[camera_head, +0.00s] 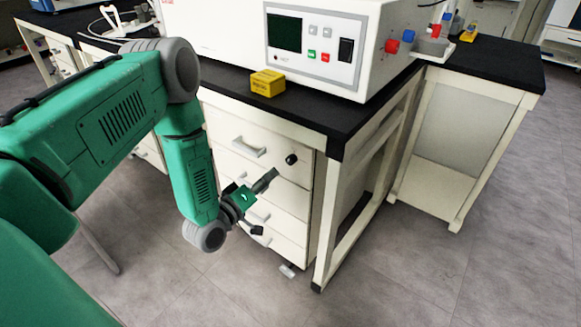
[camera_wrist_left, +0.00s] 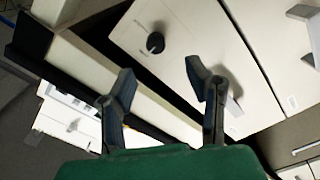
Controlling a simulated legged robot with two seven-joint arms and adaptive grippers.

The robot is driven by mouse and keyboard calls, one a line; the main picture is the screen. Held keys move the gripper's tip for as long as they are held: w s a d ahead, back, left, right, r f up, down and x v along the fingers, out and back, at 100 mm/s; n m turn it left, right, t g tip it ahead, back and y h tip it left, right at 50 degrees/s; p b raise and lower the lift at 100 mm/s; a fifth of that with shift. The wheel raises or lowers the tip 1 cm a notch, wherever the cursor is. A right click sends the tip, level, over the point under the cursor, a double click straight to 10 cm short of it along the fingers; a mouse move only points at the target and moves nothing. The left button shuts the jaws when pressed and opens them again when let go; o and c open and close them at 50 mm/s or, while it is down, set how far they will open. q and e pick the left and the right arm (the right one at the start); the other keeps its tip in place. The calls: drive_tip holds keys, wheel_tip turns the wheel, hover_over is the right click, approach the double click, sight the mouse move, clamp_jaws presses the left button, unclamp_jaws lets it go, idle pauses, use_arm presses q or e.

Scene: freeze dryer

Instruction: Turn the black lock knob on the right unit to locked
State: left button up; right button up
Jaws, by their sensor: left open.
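The black lock knob (camera_head: 291,159) is a small round knob on the upper right of the top drawer front (camera_head: 270,157) of the right drawer unit. It also shows in the left wrist view (camera_wrist_left: 155,43), above and beyond the fingers. Its turned position is too small to tell. My left gripper (camera_head: 268,202) is open and empty, in front of the unit and a little below and left of the knob. In the wrist view the two fingers (camera_wrist_left: 160,80) are spread, with the knob beyond their tips and apart from them. My right gripper is not in view.
The black benchtop (camera_head: 300,112) overhangs the drawers, with a white instrument (camera_head: 345,90) and a yellow box (camera_head: 268,83) on it. A white table leg (camera_head: 335,225) stands just right of the drawers. Drawer handles (camera_head: 249,148) stick out. The floor ahead is clear.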

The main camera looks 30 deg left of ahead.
sight(289, 163)
use_arm(q)
drive_tip(key=w, duration=0.2)
drive_tip(key=w+d+b, duration=0.1)
drive_tip(key=w, duration=0.4)
drive_tip(key=shift+w+d+r+b, duration=0.1)
drive_tip(key=shift+w+d+b, duration=0.15)
drive_tip(key=shift+b, duration=0.1)
drive_tip(key=shift+w+a, duration=0.1)
drive_tip(key=shift+w, duration=0.2)
drive_tip(key=shift+w+a, duration=0.15)
drive_tip(key=shift+a, duration=0.1)
drive_tip(key=shift+d, duration=0.2)
clamp_jaws()
